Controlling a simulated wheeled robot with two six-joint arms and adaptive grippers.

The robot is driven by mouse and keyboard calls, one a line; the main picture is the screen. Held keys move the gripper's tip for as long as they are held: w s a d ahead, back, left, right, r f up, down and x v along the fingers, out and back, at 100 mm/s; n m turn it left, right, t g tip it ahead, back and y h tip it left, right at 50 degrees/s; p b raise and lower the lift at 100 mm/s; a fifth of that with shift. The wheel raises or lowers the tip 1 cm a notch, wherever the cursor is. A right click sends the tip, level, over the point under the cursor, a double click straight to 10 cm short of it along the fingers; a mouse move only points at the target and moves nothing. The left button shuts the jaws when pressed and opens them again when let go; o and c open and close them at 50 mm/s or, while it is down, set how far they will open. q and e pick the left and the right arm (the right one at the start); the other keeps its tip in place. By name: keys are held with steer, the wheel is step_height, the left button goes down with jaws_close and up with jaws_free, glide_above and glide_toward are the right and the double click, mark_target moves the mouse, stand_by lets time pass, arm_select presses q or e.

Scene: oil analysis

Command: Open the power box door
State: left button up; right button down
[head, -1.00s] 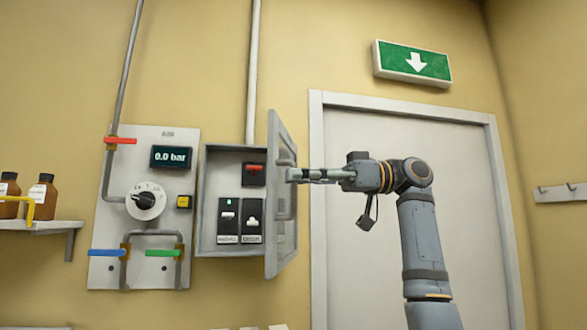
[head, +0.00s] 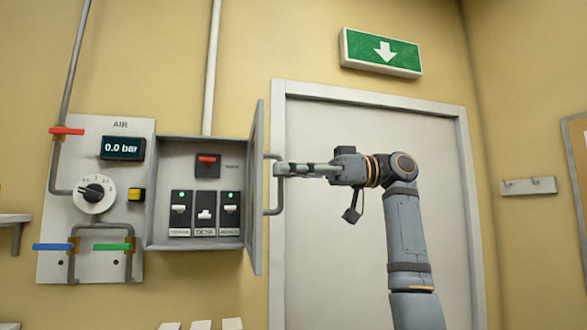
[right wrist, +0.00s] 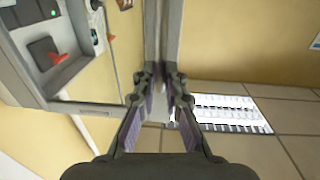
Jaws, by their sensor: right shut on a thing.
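The power box (head: 160,190) is a grey wall cabinet standing open. Its door (head: 256,190) is hinged on the right and stands out nearly edge-on to me. The door's handle (head: 274,211) is a grey bar on the outer face. My right gripper (head: 280,169) is shut on the handle, coming in from the right. In the right wrist view its fingers (right wrist: 160,105) flank the handle, whose grip point is partly hidden, with the door (right wrist: 154,35) running up beyond. The box interior (right wrist: 45,45) shows at upper left. My left gripper is not in view.
Inside the box are a red switch (head: 207,160) and three breakers (head: 204,213). Left of it is an air panel (head: 120,175) with a dial and coloured valves. A white room door (head: 370,125) lies behind my right arm. A hook rail (head: 528,185) hangs at right.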

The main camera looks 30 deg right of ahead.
steer(key=shift+w+r, duration=0.1)
steer(key=shift+r, duration=0.15)
steer(key=c, duration=1.7)
jaws_free()
steer(key=shift+o, duration=1.2)
steer(key=shift+w+f, duration=0.15)
steer(key=shift+w, duration=0.15)
steer(key=shift+o, duration=0.2)
steer(key=shift+w+a+f, duration=0.15)
steer(key=shift+w, duration=0.2)
steer(key=shift+s, duration=0.1)
steer(key=shift+s, duration=0.2)
steer(key=v, duration=1.2)
steer(key=shift+s, duration=0.1)
